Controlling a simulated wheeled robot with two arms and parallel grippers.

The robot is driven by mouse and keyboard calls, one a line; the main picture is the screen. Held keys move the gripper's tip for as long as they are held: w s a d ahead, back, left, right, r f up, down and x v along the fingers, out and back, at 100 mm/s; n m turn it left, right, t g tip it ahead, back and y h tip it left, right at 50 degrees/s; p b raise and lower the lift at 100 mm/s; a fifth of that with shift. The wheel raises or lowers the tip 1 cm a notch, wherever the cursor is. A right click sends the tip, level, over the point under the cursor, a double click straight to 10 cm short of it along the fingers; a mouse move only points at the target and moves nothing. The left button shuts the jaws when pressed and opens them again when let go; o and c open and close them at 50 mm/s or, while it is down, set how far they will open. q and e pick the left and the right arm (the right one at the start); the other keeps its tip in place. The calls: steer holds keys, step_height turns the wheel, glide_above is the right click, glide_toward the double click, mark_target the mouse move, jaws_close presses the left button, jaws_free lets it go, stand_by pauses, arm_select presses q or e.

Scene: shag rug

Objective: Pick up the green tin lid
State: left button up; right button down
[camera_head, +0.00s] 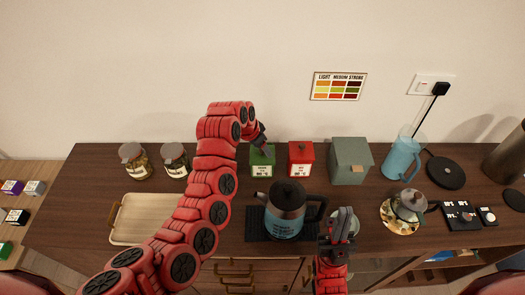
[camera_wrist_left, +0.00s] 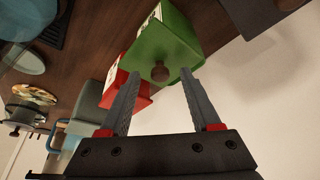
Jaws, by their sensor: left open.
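The green tin (camera_head: 262,164) stands on the wooden counter, left of the red tin (camera_head: 300,160). Its green lid (camera_wrist_left: 166,52) has a round brown knob (camera_wrist_left: 159,72). My left gripper (camera_head: 262,141) is at the top of the green tin in the head view and partly covers the lid. In the left wrist view, my left gripper (camera_wrist_left: 160,78) is open, with the knob showing between its fingertips and nothing held. I cannot tell whether the fingers touch the lid.
A grey-green box (camera_head: 350,160) stands right of the red tin. A blue and black kettle (camera_head: 286,212) stands on a dark mat in front. Two jars (camera_head: 135,162) and a tray (camera_head: 140,218) are at left. A glass teapot (camera_head: 408,205) and blue jug (camera_head: 401,160) are at right.

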mark_target(261, 150)
arm_select(q)
steer(key=shift+f, duration=0.15)
jaws_close()
stand_by(0.4)
steer(key=shift+w+r+b, duration=0.1)
steer(key=shift+r+b, duration=0.4)
step_height(261, 150, up, 6)
steer(key=w+p, duration=0.1)
steer(key=p, duration=0.2)
steer(key=shift+w, duration=0.35)
